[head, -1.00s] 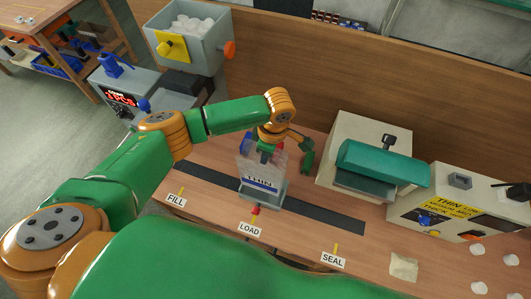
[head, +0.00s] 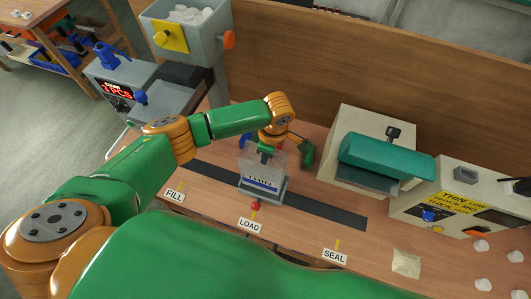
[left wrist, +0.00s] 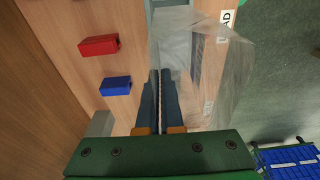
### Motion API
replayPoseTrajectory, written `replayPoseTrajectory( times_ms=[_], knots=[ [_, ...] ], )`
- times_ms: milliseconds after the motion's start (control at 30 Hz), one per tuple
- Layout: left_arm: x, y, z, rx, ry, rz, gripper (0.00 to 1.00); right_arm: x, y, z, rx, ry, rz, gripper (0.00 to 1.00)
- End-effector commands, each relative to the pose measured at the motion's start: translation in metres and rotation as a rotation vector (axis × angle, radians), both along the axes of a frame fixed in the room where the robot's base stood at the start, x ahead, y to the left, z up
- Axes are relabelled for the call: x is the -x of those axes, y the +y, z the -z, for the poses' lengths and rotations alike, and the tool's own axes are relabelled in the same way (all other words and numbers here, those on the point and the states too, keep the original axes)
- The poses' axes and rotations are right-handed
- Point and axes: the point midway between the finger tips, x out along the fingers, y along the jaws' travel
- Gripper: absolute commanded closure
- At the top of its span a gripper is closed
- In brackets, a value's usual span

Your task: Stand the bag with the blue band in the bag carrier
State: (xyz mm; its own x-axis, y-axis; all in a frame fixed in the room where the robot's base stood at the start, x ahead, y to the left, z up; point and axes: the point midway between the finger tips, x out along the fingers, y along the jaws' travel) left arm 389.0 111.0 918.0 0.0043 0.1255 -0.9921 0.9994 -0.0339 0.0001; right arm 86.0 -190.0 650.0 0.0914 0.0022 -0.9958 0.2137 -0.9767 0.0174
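The clear bag (head: 272,163) stands upright at the LOAD mark, with a blue band and the word THIN showing low on its front. Its lower end sits at the grey bag carrier (head: 264,197); whether it rests fully on the bottom is hard to tell. My left gripper (head: 262,158) is above the bag, at its top edge. In the left wrist view the dark blue fingers (left wrist: 160,98) are close together on the edge of the clear bag (left wrist: 218,65).
A hopper machine (head: 190,40) stands back left. A teal-topped sealer (head: 385,160) and a beige machine (head: 450,200) stand to the right. A red block (left wrist: 98,45) and a blue block (left wrist: 115,86) lie near the gripper. A dark strip (head: 330,214) crosses the bench.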

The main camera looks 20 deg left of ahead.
Motion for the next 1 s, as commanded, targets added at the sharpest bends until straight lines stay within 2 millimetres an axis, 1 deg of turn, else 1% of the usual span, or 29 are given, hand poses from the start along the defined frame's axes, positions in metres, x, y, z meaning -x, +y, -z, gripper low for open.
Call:
replayPoseTrajectory(
  times_ms=[100, 1000],
  knots=[
    [0.000, 0.000, 0.008, 0.000, 0.001, 0.000, 1.00, 0.000, 0.000, 0.005, 0.000, 0.000, 0.000, 0.50],
    [0.000, 0.000, 0.053, -0.001, 0.001, 0.001, 1.00, 0.000, 0.002, 0.030, -0.002, -0.001, 0.001, 0.50]
  ],
)
